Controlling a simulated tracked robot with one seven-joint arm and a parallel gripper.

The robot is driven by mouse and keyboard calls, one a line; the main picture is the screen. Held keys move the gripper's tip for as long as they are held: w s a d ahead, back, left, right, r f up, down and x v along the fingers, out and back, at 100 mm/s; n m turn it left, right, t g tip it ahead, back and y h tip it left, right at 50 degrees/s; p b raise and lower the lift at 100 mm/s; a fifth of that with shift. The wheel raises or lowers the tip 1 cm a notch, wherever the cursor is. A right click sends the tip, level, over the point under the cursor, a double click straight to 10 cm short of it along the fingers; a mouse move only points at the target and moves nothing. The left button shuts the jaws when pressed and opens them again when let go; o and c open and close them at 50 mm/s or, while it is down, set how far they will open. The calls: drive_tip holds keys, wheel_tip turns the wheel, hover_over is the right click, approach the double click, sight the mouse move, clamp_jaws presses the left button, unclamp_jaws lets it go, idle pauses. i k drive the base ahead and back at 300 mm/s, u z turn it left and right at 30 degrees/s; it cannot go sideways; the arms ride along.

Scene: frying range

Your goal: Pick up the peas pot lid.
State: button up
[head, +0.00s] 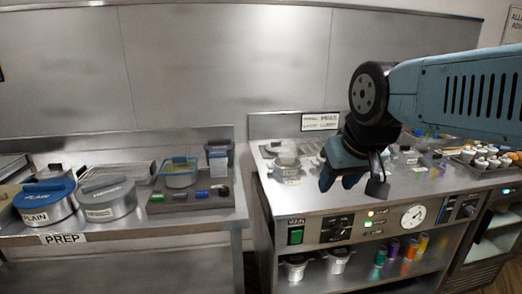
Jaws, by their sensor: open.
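I cannot read the word peas on any label, so I cannot tell which lid is the peas pot lid. A small lidded pot (287,164) with a pale label stands at the left end of the range top, left of my gripper. Two more small lidded pots, one left (295,267) and one right (338,260), stand on the shelf under the range. My gripper (361,187) hangs from the blue arm over the front of the range top, pointing down, open, with nothing seen between its fingers. It hides part of the range top behind it.
On the prep counter (175,225) at left stand a blue-lidded pot (45,200) marked PLAIN, a grey-lidded pot (108,197) and a clear blue-rimmed box (180,172). A gap separates counter and range. Several coloured jars (393,248) stand on the lower shelf.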

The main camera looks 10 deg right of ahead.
sight(272, 147)
drive_tip(key=z, duration=0.45)
drive_tip(key=i, duration=1)
drive_tip(key=u, duration=0.4)
